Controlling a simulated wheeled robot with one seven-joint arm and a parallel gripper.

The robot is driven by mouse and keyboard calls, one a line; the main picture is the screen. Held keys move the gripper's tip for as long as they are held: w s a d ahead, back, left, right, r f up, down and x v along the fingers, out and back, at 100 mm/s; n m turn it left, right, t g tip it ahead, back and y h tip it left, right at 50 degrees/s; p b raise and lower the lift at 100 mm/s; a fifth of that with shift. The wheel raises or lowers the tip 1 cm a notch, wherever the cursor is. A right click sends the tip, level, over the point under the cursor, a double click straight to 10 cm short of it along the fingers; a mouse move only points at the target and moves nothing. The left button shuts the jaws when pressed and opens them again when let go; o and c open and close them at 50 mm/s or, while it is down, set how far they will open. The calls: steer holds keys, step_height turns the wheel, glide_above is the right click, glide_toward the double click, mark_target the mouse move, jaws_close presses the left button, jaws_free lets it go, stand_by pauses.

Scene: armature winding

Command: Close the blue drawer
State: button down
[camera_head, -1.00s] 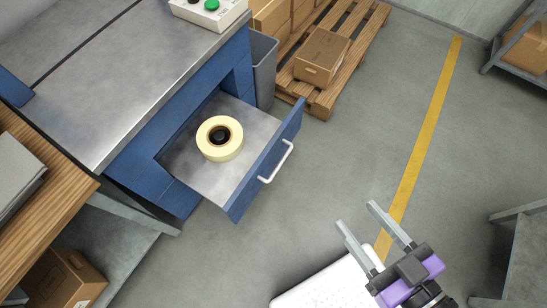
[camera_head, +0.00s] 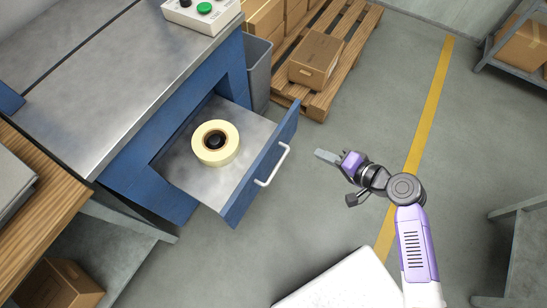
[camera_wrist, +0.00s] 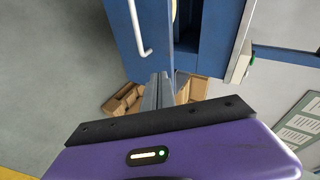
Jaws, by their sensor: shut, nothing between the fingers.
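The blue drawer (camera_head: 262,170) stands pulled out of the blue workbench (camera_head: 150,165), with a white bar handle (camera_head: 273,166) on its front. A cream roll of tape (camera_head: 215,143) with a dark centre lies inside it. My gripper (camera_head: 323,155) is shut and empty. It is to the right of the drawer front, apart from the handle, with its fingers pointing left. In the wrist view the closed fingers (camera_wrist: 158,90) point past the drawer front (camera_wrist: 155,25), and the handle (camera_wrist: 139,30) shows at upper left.
A grey bin (camera_head: 258,72) stands beside the bench behind the drawer. A pallet (camera_head: 318,100) with cardboard boxes (camera_head: 316,61) lies further back. A wooden table (camera_head: 40,200) is at the left. The floor between drawer and yellow line (camera_head: 430,105) is mostly clear.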

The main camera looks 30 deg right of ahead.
steer(key=s+a+g+y, duration=0.1)
steer(key=s+a+y, duration=0.15)
steer(key=a, duration=0.25)
glide_toward(265, 157)
step_height(265, 157, down, 3)
steer(key=shift+y, duration=0.35)
steer(key=w, duration=0.1)
steer(key=w+a, duration=0.2)
steer(key=shift+w+r, duration=0.15)
steer(key=shift+w, duration=0.25)
steer(key=shift+w+a, duration=0.25)
steer(key=shift+w, duration=0.25)
steer(key=w+a+b, duration=0.3)
steer(key=w+a, duration=0.4)
steer(key=w, duration=0.5)
steer(key=w+a+b, duration=0.4)
steer(key=w+a, duration=0.3)
steer(key=w, duration=0.6)
steer(key=shift+a, duration=0.3)
steer(key=shift+w+r, duration=0.15)
